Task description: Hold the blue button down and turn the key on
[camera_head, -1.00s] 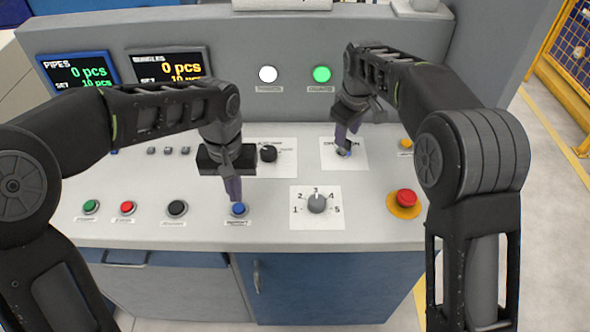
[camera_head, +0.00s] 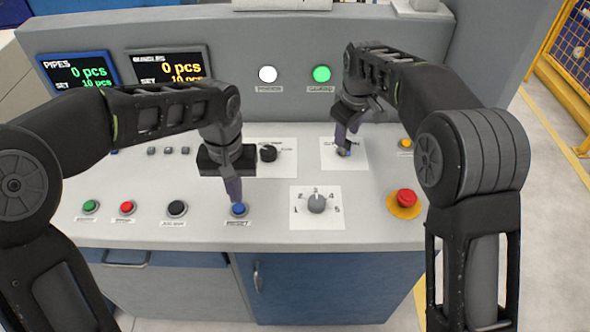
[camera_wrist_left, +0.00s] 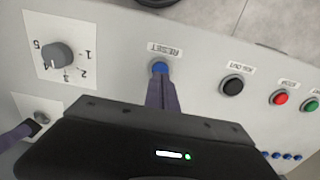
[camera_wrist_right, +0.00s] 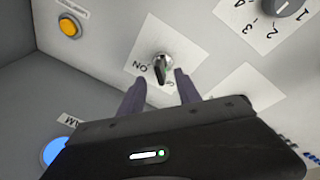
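The blue button (camera_head: 239,209), labelled RESET, is on the sloped panel; it also shows in the left wrist view (camera_wrist_left: 160,67). My left gripper (camera_head: 235,197) has its fingers together, with the tips at the button. I cannot tell how far the button is pressed. The key switch (camera_wrist_right: 161,68) has a silver collar and a dark handle, on a white plate with ON printed beside it. My right gripper (camera_wrist_right: 157,82) is open, its fingers on either side of the key and apart from it. In the head view this gripper (camera_head: 343,146) largely hides the key.
A numbered grey dial (camera_head: 316,204) sits between the arms. A red emergency button (camera_head: 405,199) is right of it. Black (camera_head: 177,208), red (camera_head: 127,208) and green (camera_head: 91,206) buttons line the front left. A green lamp (camera_head: 321,74) glows on the upright panel.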

